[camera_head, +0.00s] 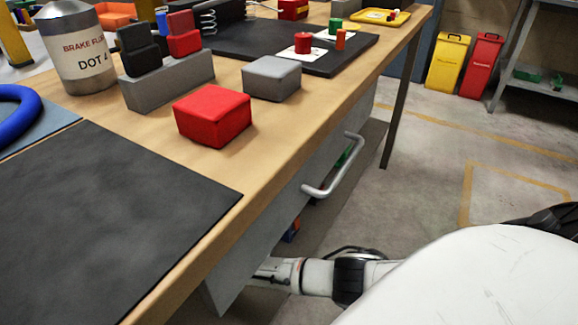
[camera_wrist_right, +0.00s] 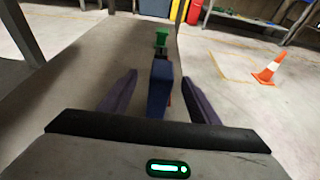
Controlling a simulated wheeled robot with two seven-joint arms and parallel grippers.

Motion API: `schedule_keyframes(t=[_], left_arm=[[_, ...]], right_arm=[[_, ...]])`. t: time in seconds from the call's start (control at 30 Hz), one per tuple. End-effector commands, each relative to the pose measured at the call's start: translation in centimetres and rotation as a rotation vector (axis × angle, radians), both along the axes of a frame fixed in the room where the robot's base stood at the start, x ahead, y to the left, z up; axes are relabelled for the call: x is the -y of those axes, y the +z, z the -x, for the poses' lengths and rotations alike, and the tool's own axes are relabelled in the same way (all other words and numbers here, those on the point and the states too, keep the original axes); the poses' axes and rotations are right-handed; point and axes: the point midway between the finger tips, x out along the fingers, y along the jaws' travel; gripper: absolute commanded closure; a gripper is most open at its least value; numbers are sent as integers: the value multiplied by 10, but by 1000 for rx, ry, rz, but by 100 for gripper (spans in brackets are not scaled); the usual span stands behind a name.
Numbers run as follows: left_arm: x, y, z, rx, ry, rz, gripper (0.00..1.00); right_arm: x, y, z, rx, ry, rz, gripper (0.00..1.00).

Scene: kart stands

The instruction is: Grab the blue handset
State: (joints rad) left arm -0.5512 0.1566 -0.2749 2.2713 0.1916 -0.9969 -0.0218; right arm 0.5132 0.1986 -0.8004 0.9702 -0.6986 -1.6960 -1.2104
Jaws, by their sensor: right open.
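A dark blue upright block, which looks like the blue handset (camera_wrist_right: 160,92), stands between the fingers of my right gripper (camera_wrist_right: 160,77) in the right wrist view. The fingers are open, one on each side, with a gap to it. In the head view a small blue thing (camera_head: 291,231) shows on the shelf below the bench. My right arm reaches in there from the right, and its gripper is mostly hidden by the bench. My left gripper is not in view.
A green item (camera_wrist_right: 161,37) and a bit of red stand behind the blue block. The bench's drawer handle (camera_head: 337,172) juts out above my right arm. The bench top (camera_head: 262,150) holds a red block (camera_head: 212,116) and a grey block (camera_head: 271,78). An orange cone (camera_wrist_right: 269,70) stands on the open floor.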

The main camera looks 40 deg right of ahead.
Motion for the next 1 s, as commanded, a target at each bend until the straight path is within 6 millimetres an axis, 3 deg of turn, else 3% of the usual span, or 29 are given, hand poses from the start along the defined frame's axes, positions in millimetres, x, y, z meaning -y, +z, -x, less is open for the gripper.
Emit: schedule_keyframes(t=[0.3,0.53,0.83,0.87,1.0], left_arm=[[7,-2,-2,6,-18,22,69],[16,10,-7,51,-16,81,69],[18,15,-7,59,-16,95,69],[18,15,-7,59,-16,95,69],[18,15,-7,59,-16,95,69]], right_arm=[[30,-11,-6,3,0,-3,44],[60,-19,-12,2,1,-5,44],[66,-18,-14,3,1,-7,44],[65,-18,-14,3,1,-7,45],[65,-18,-14,3,1,-7,69]])
